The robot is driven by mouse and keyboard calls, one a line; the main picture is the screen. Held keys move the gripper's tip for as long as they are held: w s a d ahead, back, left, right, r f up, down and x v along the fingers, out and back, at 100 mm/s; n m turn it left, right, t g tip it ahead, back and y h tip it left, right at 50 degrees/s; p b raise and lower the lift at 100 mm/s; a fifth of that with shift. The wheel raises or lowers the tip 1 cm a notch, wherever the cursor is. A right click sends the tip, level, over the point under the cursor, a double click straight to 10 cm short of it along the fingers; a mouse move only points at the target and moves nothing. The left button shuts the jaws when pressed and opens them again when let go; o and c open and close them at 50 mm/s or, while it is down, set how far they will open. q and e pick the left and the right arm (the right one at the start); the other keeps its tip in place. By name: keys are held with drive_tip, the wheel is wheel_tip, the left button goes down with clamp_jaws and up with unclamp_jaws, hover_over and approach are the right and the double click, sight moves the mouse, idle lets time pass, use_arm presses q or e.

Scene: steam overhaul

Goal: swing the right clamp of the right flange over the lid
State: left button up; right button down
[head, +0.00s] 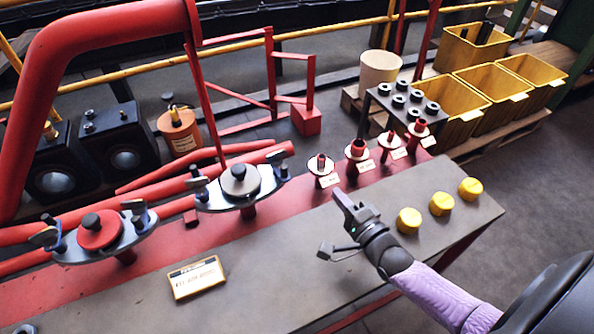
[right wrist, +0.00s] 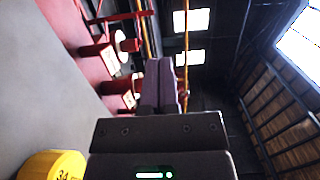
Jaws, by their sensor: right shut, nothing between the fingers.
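My left gripper is not in view.
The left flange (head: 68,246) with a red lid (head: 99,230) lies to the left. Several red fittings (head: 357,150) on discs stand behind my gripper. Yellow caps (head: 441,203) sit to its right. A sign plate (head: 197,278) lies in front. The bench between gripper and flange is clear.

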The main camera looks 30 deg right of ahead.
drive_tip(key=w+a+b, duration=0.4)
drive_tip(key=w, duration=0.6)
drive_tip(key=shift+a, duration=0.15)
drive_tip(key=shift+w, duration=0.1)
drive_tip(key=shift+a+m+h, duration=0.25)
drive_tip(key=shift+m+h, duration=0.15)
drive_tip(key=shift+h, duration=0.2)
drive_tip(key=shift+p, duration=0.3)
